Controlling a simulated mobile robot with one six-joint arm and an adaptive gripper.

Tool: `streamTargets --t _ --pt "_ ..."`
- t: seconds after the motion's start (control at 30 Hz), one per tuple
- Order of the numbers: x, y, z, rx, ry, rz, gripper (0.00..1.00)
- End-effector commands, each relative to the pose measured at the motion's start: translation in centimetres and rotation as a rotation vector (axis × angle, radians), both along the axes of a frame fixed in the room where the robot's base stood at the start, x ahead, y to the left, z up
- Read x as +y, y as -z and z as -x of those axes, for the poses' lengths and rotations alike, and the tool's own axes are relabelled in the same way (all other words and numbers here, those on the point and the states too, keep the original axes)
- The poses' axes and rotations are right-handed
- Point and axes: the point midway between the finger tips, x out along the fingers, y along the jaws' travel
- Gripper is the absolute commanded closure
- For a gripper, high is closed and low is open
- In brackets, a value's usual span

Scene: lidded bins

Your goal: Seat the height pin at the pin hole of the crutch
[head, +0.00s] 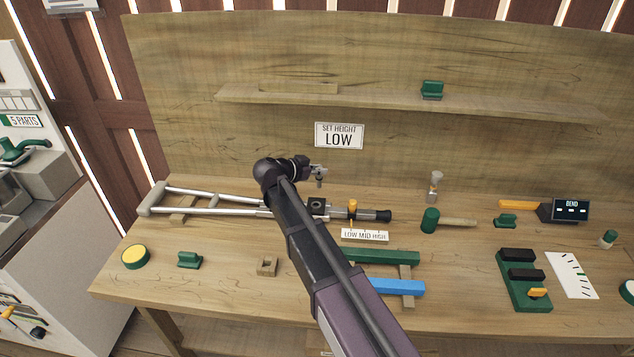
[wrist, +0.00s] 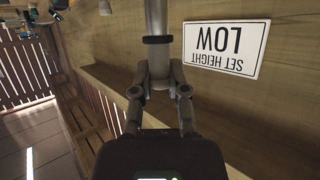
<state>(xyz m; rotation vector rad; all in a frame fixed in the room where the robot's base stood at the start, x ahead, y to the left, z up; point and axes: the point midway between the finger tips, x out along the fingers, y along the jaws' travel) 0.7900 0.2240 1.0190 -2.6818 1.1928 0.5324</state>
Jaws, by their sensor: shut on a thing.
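The crutch (head: 190,208) lies along the bench, with a grey padded end at left and a dark tip at right. An orange upright piece (head: 352,205) stands at its lower tube, behind a LOW MID HIGH label (head: 365,236). My gripper (head: 319,171) is above and behind the crutch, apart from it. In the wrist view my gripper (wrist: 158,90) is shut on a grey round shaft with a dark ring, apparently the height pin (wrist: 157,18). The pin hole cannot be made out; my arm hides part of the crutch.
A SET HEIGHT LOW sign (head: 339,135) is on the back board, below a shelf (head: 400,101) with a green block (head: 432,90). A green mallet (head: 431,219) lies right of the crutch. Green and blue bars (head: 400,287) lie in front.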

Motion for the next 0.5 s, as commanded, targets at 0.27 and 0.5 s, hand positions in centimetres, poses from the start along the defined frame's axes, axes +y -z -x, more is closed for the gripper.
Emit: streamTargets --t 0.27,0.5 --pt "1.01 1.26 -0.56 0.000 -0.017 0.000 1.00" --pt "0.96 1.20 -0.55 0.000 -0.017 0.000 1.00"
